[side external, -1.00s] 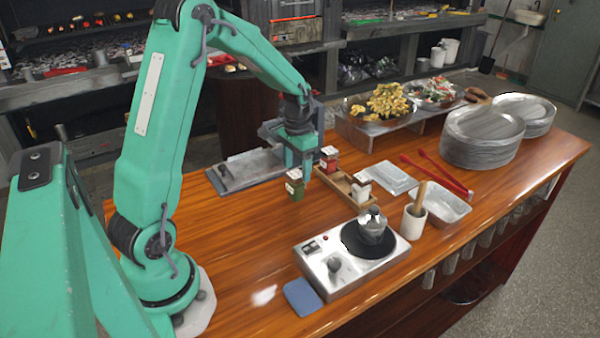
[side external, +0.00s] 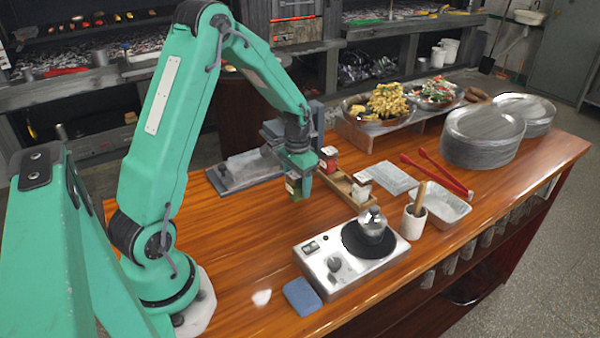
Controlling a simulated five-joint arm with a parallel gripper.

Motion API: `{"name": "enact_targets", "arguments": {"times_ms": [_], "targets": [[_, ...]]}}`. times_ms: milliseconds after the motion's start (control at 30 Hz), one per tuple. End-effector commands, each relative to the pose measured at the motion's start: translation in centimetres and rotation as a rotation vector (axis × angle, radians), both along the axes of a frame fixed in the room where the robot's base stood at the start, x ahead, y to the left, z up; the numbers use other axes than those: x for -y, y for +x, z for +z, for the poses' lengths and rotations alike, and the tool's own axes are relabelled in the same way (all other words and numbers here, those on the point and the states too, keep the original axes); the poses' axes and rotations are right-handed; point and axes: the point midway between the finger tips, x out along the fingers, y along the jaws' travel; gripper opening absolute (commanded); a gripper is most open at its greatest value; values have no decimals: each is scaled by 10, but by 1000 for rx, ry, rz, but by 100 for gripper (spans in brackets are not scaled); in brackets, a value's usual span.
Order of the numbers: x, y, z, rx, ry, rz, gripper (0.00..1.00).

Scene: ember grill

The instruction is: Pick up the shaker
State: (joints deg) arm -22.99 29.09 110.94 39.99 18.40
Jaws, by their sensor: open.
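A small shaker with a green body and a white, dark-marked top (side external: 293,188) stands upright on the wooden table, outside the narrow wooden rack. My gripper (side external: 299,179) is open and low at this shaker, with one finger just to its right. The other finger is hard to make out, and I cannot tell whether the jaws touch the shaker. Two red shakers with pale tops, one farther back (side external: 328,158) and one nearer (side external: 361,187), are at the wooden rack (side external: 338,184).
A hot plate (side external: 342,262) with a metal pot (side external: 371,226) stands in front. A mortar (side external: 413,222), a metal tray (side external: 452,207) and red tongs (side external: 440,174) lie to the right. A dark flat press or board (side external: 235,175) lies behind left. The table's front left is mostly clear.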

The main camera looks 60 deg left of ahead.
Motion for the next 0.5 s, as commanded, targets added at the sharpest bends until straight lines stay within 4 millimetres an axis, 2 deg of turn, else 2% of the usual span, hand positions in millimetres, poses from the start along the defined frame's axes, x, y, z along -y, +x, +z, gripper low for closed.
{"name": "enact_targets", "arguments": {"times_ms": [167, 267, 433, 500], "targets": [[0, 0, 0, 0, 0, 0, 64], [0, 0, 0, 0, 0, 0, 48], [0, 0, 0, 0, 0, 0, 15], [0, 0, 1, 1, 0, 0, 13]]}}
